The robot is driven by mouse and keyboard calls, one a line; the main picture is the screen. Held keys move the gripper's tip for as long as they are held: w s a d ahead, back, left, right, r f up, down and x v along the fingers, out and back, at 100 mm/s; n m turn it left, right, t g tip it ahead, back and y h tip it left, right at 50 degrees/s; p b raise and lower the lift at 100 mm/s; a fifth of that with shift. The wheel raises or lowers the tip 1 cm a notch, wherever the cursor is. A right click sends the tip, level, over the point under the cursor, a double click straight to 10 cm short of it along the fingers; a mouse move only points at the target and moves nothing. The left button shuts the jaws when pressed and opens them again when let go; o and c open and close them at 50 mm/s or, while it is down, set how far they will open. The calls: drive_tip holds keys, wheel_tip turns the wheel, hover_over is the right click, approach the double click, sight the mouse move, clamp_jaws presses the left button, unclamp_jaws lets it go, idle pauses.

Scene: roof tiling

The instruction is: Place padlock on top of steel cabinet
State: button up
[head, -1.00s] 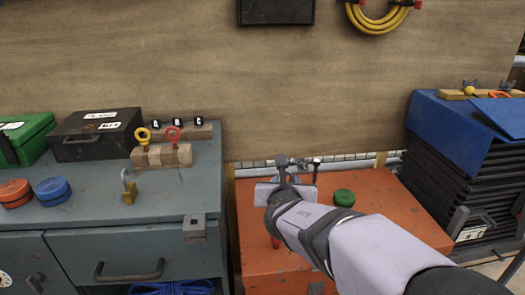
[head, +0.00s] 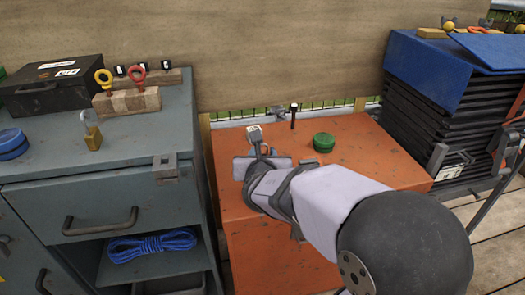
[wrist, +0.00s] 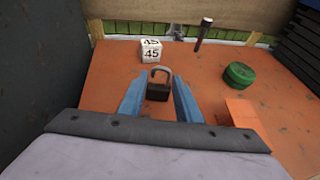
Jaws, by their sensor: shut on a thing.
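A dark padlock (wrist: 158,92) with a grey shackle sits between the blue fingers of my gripper (wrist: 157,84) in the wrist view. My gripper is shut on it, over the orange chest (wrist: 105,75). In the head view my gripper (head: 263,152) is mostly hidden behind my wrist, and I cannot make out the held padlock clearly. The grey-blue steel cabinet (head: 60,185) stands to the left. A second, brass padlock (head: 92,138) stands upright on its top, near the front.
A white numbered cube (wrist: 151,50), a green round tin (head: 323,142) and a dark upright rod (head: 294,115) are on the orange chest. Wooden blocks with eye bolts (head: 126,101) and a black case (head: 52,85) occupy the cabinet's back. Black stacked crates (head: 440,110) stand right.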

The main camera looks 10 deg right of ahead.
drive_tip(key=shift+f+b, duration=0.2)
drive_tip(key=shift+b, duration=0.1)
drive_tip(key=o, duration=1.2)
drive_tip(key=shift+p, duration=0.3)
drive_tip(key=shift+s+r, duration=0.1)
drive_tip(key=shift+r, duration=0.05)
drive_tip(key=v, duration=0.2)
drive_tip(key=p+v, duration=0.1)
drive_tip(key=v, duration=0.1)
drive_tip(key=p+v, duration=0.1)
drive_tip(key=shift+s+a+r, duration=0.1)
drive_tip(key=shift+s+a, duration=0.2)
drive_tip(key=shift+a, duration=0.1)
drive_tip(key=shift+s+a+r+p, duration=0.1)
drive_tip(key=shift+s+p, duration=0.25)
drive_tip(key=shift+s, duration=0.2)
drive_tip(key=shift+o, duration=0.4)
drive_tip(key=shift+s, duration=0.1)
